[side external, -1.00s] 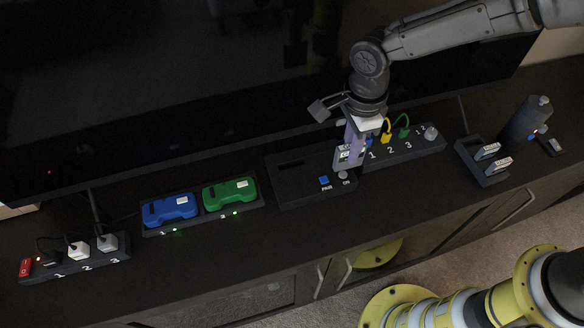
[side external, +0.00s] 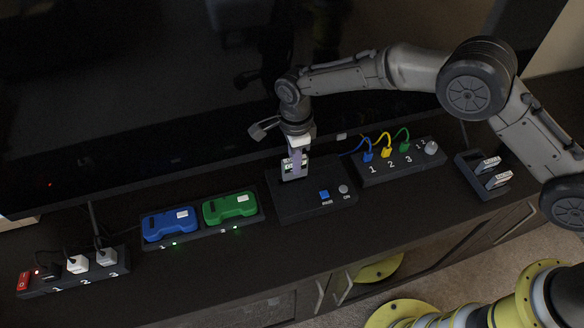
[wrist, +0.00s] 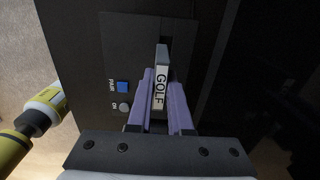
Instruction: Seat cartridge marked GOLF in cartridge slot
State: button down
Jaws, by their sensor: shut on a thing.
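The cartridge marked GOLF (wrist: 160,88) is a grey piece with a white label, held between the purple fingers of my gripper (wrist: 161,100). In the side view my gripper (side external: 296,163) points down, shut on the cartridge (side external: 292,172), over the back left of the black console (side external: 310,207). The dark cartridge slot (wrist: 166,45) shows just beyond the cartridge's far end in the wrist view. In the side view the slot is hidden behind the cartridge and fingers. I cannot tell whether the cartridge's lower edge touches the console or sits in the slot.
The console has a blue button (side external: 324,195) and a grey ON button (side external: 343,189). A numbered cable box (side external: 400,162) stands to its right, and a rack with two cartridges (side external: 484,176) beyond. Blue (side external: 170,224) and green (side external: 230,208) units sit left. The television screen (side external: 130,90) rises behind.

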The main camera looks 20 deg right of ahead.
jog(key=shift+w+a+f, duration=0.25)
jog(key=shift+w+f, duration=0.15)
jog(key=shift+f, duration=1.6)
jog(key=shift+f, duration=0.15)
jog(key=c, duration=0.8)
grip_release()
jog(key=shift+c, duration=0.2)
notch_tip(320, 180, up, 12)
jog(key=shift+f, duration=0.2)
jog(key=shift+r, duration=0.35)
